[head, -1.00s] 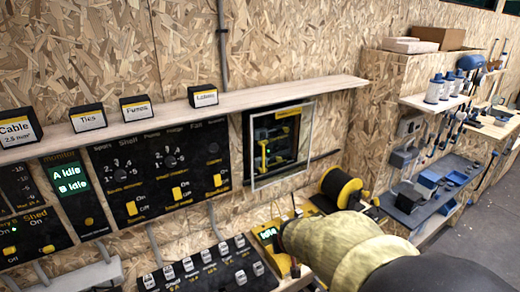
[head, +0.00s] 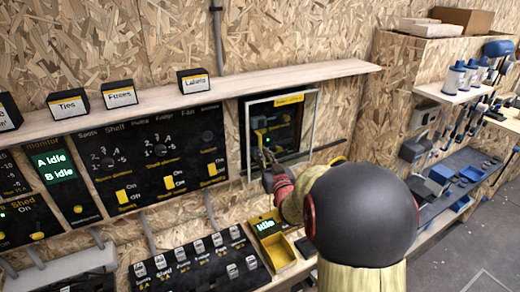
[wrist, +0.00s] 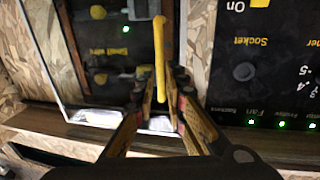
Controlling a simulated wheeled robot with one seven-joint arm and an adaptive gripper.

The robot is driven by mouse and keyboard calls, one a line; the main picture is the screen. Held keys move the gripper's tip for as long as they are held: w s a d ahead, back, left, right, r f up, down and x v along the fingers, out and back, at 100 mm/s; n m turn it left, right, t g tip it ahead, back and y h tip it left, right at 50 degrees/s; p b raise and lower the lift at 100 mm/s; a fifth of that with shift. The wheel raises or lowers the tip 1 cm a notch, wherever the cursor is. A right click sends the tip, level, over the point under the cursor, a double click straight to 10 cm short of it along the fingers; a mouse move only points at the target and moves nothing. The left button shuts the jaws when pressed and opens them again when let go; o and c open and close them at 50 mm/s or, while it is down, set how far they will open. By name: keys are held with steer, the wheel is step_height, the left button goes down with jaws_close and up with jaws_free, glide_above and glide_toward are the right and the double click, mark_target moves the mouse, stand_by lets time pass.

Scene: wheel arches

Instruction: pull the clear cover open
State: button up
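The clear cover (head: 298,118) is a pale-framed, see-through panel on the wall, over a dark box with a yellow label and small green lights. It looks shut. A yellow upright bar handle (wrist: 160,50) stands at its left side in the head view; in the wrist view it runs between my fingers. My gripper (head: 266,160) is at the lower left of the cover, and my arm hides part of the lower wall. In the wrist view my gripper (wrist: 162,88) has a finger on each side of the handle, with narrow gaps showing. It looks open; contact is unclear.
A wooden shelf (head: 150,105) with label blocks runs above the cover. A black switch panel (head: 160,165) is just left of it. A yellow bin (head: 275,248) and a switch strip (head: 200,262) are below. Tool shelves (head: 450,165) stand at right.

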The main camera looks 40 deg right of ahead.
steer(key=x, duration=0.5)
steer(key=shift+b, duration=0.35)
steer(key=shift+s, duration=0.1)
jaws_close()
stand_by(0.3)
steer(key=s+d+p, duration=0.1)
steer(key=s+d, duration=0.2)
steer(key=d, duration=1.1)
steer(key=s+d+p, duration=0.2)
steer(key=s+d, duration=0.1)
steer(key=d, duration=1.1)
steer(key=shift+s, duration=0.4)
steer(key=shift+d+f, duration=0.1)
steer(key=shift+d, duration=0.05)
jaws_free()
